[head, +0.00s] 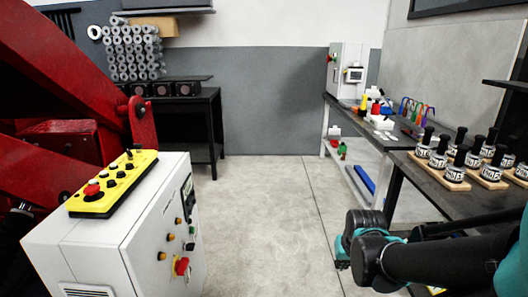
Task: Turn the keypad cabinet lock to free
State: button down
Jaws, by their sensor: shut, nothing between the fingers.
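A white control cabinet (100,250) stands at the near left with a yellow button box (112,185) on top. Its right face carries a dark panel (188,192), several small knobs and a red-and-yellow switch (181,266). A second white cabinet (345,88) stands at the back right, with a small panel and a red knob on it. I cannot make out a keypad or a lock position on either cabinet. My black and teal arm reaches in from the lower right, apart from both cabinets. My gripper is not in view.
Red machine arms (60,80) fill the left. A dark bench (455,178) with several weights on wooden blocks runs along the right, and a tool table (375,130) stands beyond it. A black rack (195,125) stands at the back. The middle floor (265,215) is clear.

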aim_at(190, 246)
jog(key=u, duration=1.3)
